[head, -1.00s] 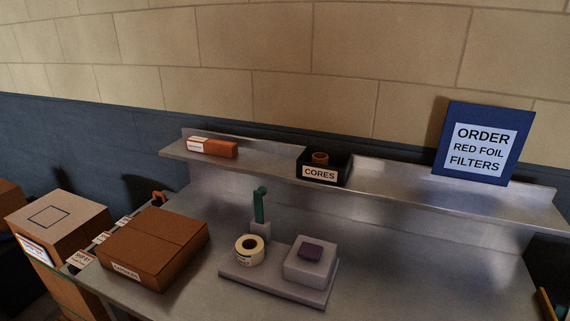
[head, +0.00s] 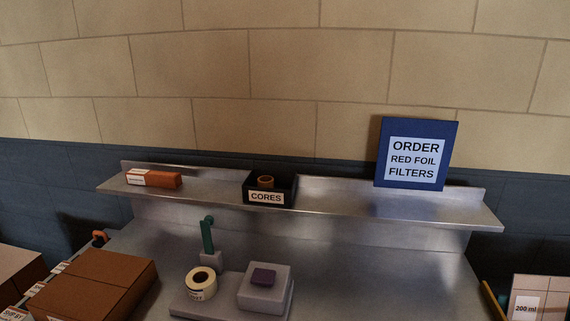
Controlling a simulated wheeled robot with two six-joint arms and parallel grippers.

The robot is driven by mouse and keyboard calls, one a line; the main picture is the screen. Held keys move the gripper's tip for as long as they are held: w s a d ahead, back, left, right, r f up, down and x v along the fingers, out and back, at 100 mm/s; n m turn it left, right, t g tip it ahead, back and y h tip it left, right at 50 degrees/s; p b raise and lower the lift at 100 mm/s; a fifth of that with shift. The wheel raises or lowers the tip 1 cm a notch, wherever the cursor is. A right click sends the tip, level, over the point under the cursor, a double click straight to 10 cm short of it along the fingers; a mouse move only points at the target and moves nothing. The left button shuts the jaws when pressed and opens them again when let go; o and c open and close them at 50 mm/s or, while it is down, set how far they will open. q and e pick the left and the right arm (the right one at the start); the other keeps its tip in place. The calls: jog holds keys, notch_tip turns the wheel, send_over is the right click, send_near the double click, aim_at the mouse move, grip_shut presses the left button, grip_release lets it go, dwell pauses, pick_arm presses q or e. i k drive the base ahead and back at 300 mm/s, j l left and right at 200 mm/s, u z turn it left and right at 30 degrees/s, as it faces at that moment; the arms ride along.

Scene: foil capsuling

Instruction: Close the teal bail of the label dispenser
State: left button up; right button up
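The label dispenser (head: 223,306) stands on the metal bench as a grey base plate. Its teal bail (head: 207,236) stands upright from a small grey block at the back left of the base. A white label roll (head: 200,283) with a dark core sits in front of the bail. The front edge of the base is cut off by the picture's bottom. Neither of my grippers is in view.
A shelf (head: 330,206) behind the dispenser holds an orange box (head: 154,179), a CORES bin (head: 269,189) and a blue order sign (head: 412,154). A brown carton (head: 93,287) lies left of the dispenser. A carton marked 200 ml (head: 540,297) is at right. The bench right of the dispenser is clear.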

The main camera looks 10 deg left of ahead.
aim_at(205, 226)
jog(key=i+l+u, duration=0.1)
jog(key=l, duration=1.65)
jog(key=i+u, duration=0.05)
